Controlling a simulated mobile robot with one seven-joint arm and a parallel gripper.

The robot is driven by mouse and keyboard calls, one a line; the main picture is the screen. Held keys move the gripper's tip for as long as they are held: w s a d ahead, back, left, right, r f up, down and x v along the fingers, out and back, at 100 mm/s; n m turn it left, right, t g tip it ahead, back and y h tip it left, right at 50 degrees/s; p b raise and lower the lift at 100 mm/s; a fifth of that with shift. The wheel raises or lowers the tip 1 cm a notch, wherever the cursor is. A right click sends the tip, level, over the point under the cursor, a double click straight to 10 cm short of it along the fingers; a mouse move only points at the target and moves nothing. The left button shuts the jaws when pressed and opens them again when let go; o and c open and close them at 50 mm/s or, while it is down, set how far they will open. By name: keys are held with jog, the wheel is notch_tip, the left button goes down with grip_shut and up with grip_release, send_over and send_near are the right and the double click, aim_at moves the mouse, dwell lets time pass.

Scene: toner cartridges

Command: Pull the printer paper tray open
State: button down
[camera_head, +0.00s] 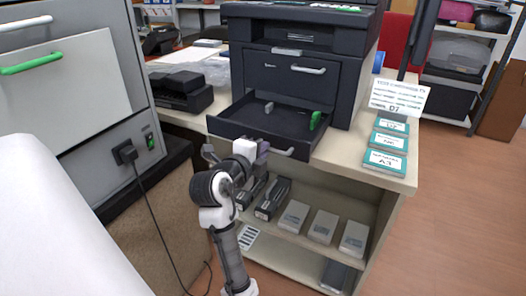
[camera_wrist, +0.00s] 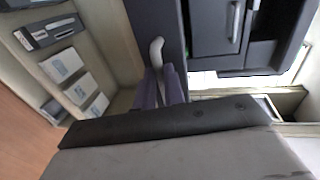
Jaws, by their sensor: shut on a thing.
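The dark printer (camera_head: 342,85) stands on the beige counter. Its lower paper tray (camera_head: 268,118) is pulled out at the front, and its inside shows. A green piece (camera_head: 315,120) and a small grey piece (camera_head: 269,107) are in the tray. The tray's pale handle (camera_head: 284,152) is on its front face. My gripper (camera_head: 262,150) is at that front face, shut on the handle. In the wrist view the handle (camera_wrist: 156,50) rises between the purple fingers of my gripper (camera_wrist: 162,84). The exact finger contact is partly hidden.
A shelf (camera_head: 288,237) below the counter holds several boxes and cartridges. Labelled teal boxes (camera_head: 385,161) lie on the counter to the right. A grey cabinet (camera_head: 75,75) with a green handle stands at the left. Open floor (camera_head: 465,200) lies to the right.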

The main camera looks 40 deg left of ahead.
jog(key=shift+s, duration=0.15)
jog(key=c, duration=1.5)
grip_release()
